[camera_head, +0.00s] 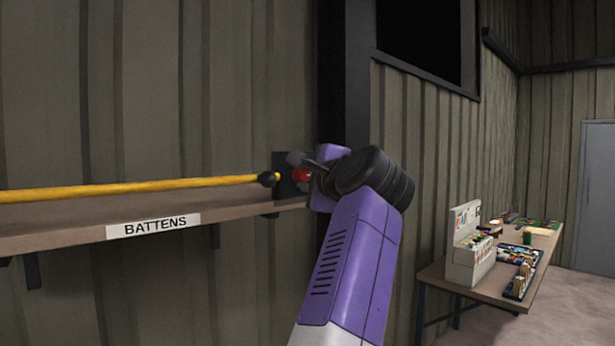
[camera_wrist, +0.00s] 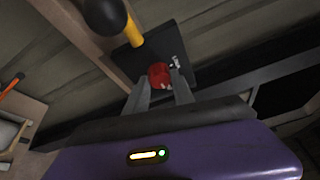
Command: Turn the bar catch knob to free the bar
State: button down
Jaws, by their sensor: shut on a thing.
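The red catch knob (camera_head: 301,175) sits on a dark plate (camera_head: 283,163) at the right end of the shelf. It also shows in the wrist view (camera_wrist: 159,76), against the dark plate (camera_wrist: 180,50). My gripper (camera_wrist: 160,82) is shut on the knob, one finger on each side of it. In the head view my gripper (camera_head: 302,166) reaches the knob from the right and partly hides it. The bar and ball (camera_wrist: 104,16) also show in the wrist view.
The shelf (camera_head: 60,232) below the bar carries a BATTENS label (camera_head: 153,225). A dark post (camera_head: 343,80) stands behind my arm. A workbench (camera_head: 470,285) with a white panel (camera_head: 465,250) and several small items is at the right. A grey door (camera_head: 597,200) is beyond.

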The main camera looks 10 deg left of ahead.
jog(key=c, duration=1.1)
grip_release()
jog(key=b+v, duration=0.3)
jog(key=v, duration=0.4)
jog(key=shift+s+d, duration=0.15)
jog(key=shift+s, duration=0.2)
